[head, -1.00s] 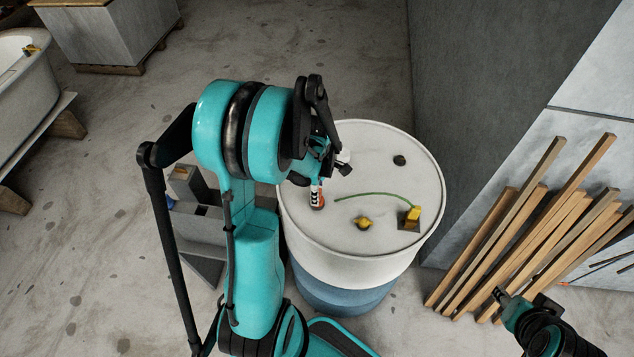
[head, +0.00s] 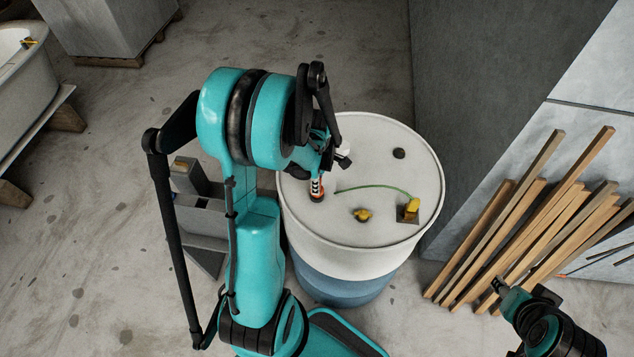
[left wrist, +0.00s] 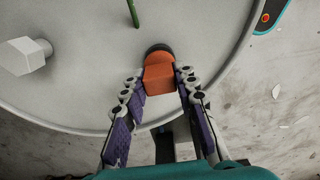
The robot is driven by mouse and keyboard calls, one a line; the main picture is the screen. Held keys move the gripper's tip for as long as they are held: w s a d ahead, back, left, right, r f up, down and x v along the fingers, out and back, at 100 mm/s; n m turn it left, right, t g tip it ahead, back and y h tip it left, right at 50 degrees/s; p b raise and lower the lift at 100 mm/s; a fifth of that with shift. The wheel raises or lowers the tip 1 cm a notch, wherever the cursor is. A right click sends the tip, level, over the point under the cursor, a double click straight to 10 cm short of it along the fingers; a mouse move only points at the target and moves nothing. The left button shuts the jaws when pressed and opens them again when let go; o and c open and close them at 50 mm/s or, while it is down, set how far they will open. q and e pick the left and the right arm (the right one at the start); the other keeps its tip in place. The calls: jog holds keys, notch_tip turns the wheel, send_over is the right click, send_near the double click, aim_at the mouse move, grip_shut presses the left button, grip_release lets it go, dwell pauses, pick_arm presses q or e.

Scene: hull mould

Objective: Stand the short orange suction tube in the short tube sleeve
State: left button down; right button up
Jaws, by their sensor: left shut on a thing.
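The short orange suction tube (left wrist: 159,77) is between the fingers of my left gripper (left wrist: 163,88) in the left wrist view. The gripper is shut on it, low over the white drum top (head: 375,175), near its left edge. In the head view, orange shows at the fingertips of my left gripper (head: 316,190). A dark round piece (left wrist: 158,49) shows at the tube's far end; I cannot tell whether it is the sleeve or part of the tube, nor whether they are joined. My right gripper (head: 504,287) is at the lower right, away from the drum; its opening is unclear.
The drum top also carries a green curved strand (head: 375,187), a yellow piece (head: 362,215), a yellow piece on a dark square base (head: 409,209), a black disc (head: 398,153) and a pale block (left wrist: 22,55). Wooden battens (head: 535,235) lean at the right.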

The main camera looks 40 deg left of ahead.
pick_arm(q)
notch_tip(320, 180, up, 10)
jog(key=p, duration=0.6)
jog(key=shift+f, duration=0.1)
jog(key=shift+s+f, duration=0.1)
